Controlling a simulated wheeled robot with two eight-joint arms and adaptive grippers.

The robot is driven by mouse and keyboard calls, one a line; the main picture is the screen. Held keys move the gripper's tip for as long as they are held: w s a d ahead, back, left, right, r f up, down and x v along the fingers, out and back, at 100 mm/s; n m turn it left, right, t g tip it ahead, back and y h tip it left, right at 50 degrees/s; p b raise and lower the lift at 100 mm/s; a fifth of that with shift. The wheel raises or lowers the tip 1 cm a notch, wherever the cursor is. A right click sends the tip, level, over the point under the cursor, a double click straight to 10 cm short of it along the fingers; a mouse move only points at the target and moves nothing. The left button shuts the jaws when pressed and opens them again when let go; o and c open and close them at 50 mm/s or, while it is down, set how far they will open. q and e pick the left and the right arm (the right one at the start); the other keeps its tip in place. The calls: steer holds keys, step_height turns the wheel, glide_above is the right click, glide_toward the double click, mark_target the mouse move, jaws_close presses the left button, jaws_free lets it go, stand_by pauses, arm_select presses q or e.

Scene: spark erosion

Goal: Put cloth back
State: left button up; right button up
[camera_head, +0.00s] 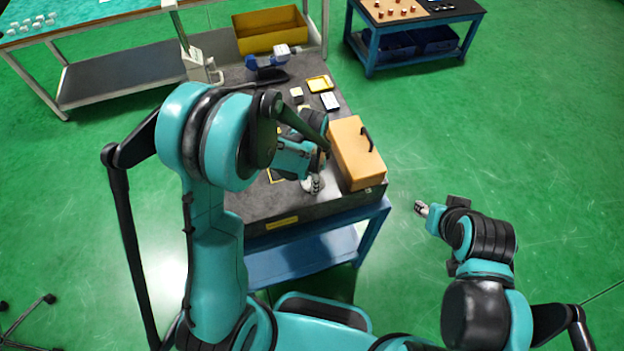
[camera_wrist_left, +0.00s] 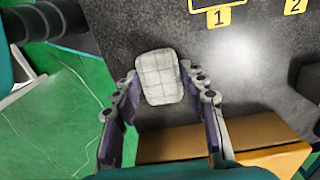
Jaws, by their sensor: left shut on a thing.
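A pale grey cloth with a checked pattern (camera_wrist_left: 160,77) is between the fingertips of my left gripper (camera_wrist_left: 165,95) in the left wrist view. The gripper is shut on it, above the dark worktop. In the head view the left gripper (camera_head: 313,184) is over the front part of the worktop (camera_head: 285,208), left of the orange box, partly hidden by my arm; the cloth is hard to make out there. My right gripper (camera_head: 422,208) is over the green floor, right of the bench; it is too small to tell whether it is open.
An orange box (camera_head: 355,160) with a black handle stands at the worktop's right edge. A yellow tray (camera_head: 319,84), a white card (camera_head: 330,101) and a blue device (camera_head: 266,63) lie further back. Yellow labels "1" (camera_wrist_left: 219,17) and "2" (camera_wrist_left: 295,6) mark the surface.

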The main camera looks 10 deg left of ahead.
arm_select(q)
steer(key=o, duration=1.2)
steer(key=shift+f, duration=0.1)
steer(key=shift+r, duration=0.25)
step_height(320, 180, up, 11)
steer(key=p, duration=0.2)
steer(key=s+a+r+n+t, duration=0.2)
steer(key=s+r+n+t, duration=0.1)
steer(key=s+r+n, duration=0.2)
steer(key=s+a+r+n+t, duration=0.3)
steer(key=s+r+n+t, duration=0.1)
steer(key=s+r+n, duration=0.1)
steer(key=shift+s+a+n, duration=0.35)
steer(key=shift+s+n, duration=0.55)
steer(key=shift+s, duration=0.35)
